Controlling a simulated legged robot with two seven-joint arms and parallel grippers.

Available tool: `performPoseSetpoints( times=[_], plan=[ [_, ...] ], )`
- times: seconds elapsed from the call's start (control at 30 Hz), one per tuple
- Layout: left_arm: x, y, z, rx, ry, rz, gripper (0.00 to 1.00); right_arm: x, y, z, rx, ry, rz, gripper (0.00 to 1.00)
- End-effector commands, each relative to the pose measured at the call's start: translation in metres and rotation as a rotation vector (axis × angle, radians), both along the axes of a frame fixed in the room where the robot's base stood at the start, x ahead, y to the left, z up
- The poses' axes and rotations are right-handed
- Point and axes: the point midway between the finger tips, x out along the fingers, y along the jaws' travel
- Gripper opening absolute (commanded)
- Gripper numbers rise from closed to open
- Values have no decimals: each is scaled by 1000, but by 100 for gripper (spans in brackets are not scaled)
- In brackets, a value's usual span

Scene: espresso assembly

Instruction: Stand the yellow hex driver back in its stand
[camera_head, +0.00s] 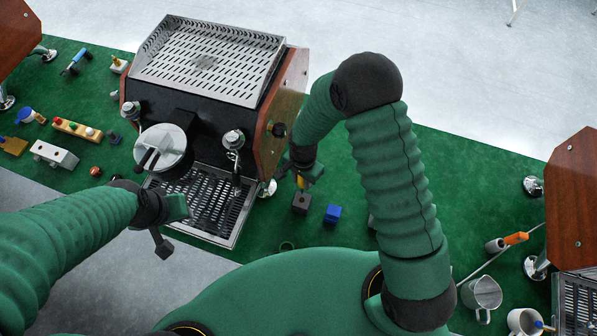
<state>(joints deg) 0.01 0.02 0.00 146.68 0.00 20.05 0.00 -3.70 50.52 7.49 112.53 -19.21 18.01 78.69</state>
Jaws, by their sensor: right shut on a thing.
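The yellow hex driver (300,184) shows as a short upright yellow piece just below my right gripper (304,173). That gripper is shut on it, and the jaws hide its upper part. The small dark brown stand (301,203) is directly beneath on the green mat. The driver's lower end meets the stand's top in the picture; I cannot tell whether it is in the hole or just above. My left gripper (172,222) is at the front left of the espresso machine, above the drip tray's front corner. Its jaw opening is not clear.
A blue block (332,213) sits just right of the stand. The espresso machine (210,100) with its drip tray (205,208) stands to the left. Small parts lie on the mat (470,180) at far left. Metal cups (482,296) and an orange-handled tool (512,240) are at right.

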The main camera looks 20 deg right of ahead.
Motion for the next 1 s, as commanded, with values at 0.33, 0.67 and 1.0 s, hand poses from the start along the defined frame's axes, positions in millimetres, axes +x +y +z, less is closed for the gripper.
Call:
performPoseSetpoints(
  times=[0.33,0.67,1.0],
  plan=[
    [0,0,-18,0,0,0,36,3,2,-24,0,4,0,0],
    [0,0,-33,0,0,0,36,1,2,-43,1,1,0,0],
    [0,0,-36,0,-1,0,36,2,2,-48,1,1,-1,1]
  ],
)
